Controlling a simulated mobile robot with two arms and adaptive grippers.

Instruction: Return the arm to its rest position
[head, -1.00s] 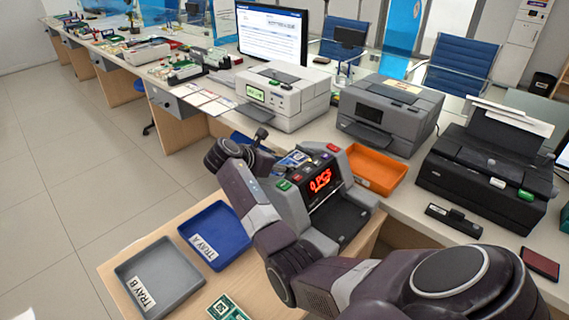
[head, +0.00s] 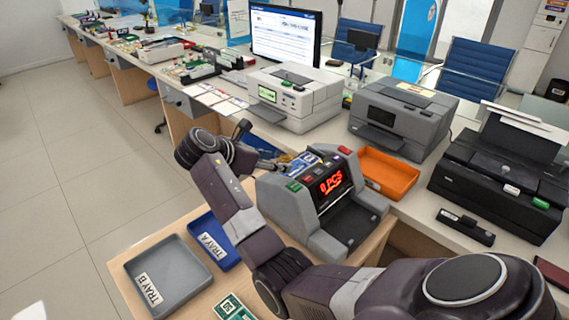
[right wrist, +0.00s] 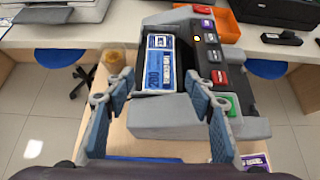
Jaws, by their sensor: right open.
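My right arm (head: 225,195) reaches in from the lower right of the head view and bends up beside the grey banknote counter (head: 280,205). Its gripper is mostly hidden there behind the wrist. In the right wrist view the right gripper (right wrist: 158,80) is open, with two blue-padded fingers apart and nothing between them. Beyond the fingertips, a blue banknote stack (right wrist: 160,62) lies in the top of the counter (right wrist: 170,115). The counter's red display reads 0 PCS. My left gripper is not in view.
Blue Tray A (head: 196,224) is partly covered by my arm; grey Tray B (head: 190,296) stands beside it. Green note packs (head: 232,308) lie at the front edge. An orange tray (head: 395,185), printers (head: 400,118) and a monitor (head: 285,35) stand behind. The floor at left is clear.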

